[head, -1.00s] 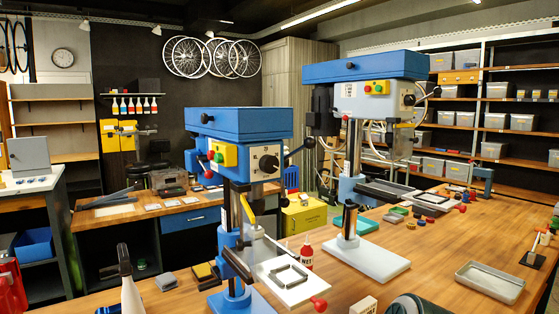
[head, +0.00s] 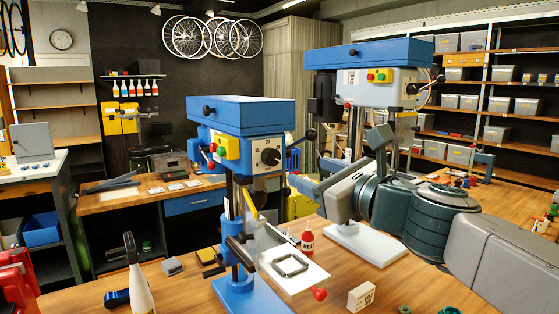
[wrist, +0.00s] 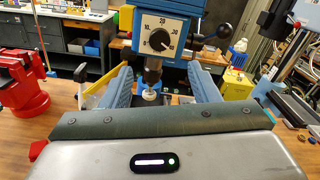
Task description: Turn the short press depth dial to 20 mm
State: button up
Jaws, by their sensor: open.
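The short press (head: 240,125) is the blue drill press at the front of the bench. Its depth dial (head: 270,157) is a black round knob on a pale plate on the front of the head. In the wrist view the dial (wrist: 158,40) shows 10 at left, 20 at top and 30 at right; the knob's pointer is too small to read surely. My gripper (wrist: 161,76) is open and empty, its two blue fingers spread below the dial in that view, apart from it. In the head view my gripper (head: 306,184) is right of and below the dial.
The tall press (head: 368,55) stands behind my arm. A black lever (head: 303,138) sticks out just right of the dial. A red vise (wrist: 20,80) is at left in the wrist view.

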aim_at(274, 159)
jog(key=x, duration=1.1)
jog(key=shift+w+a, duration=0.15)
jog(key=shift+f, duration=0.1)
jog(key=c, duration=1)
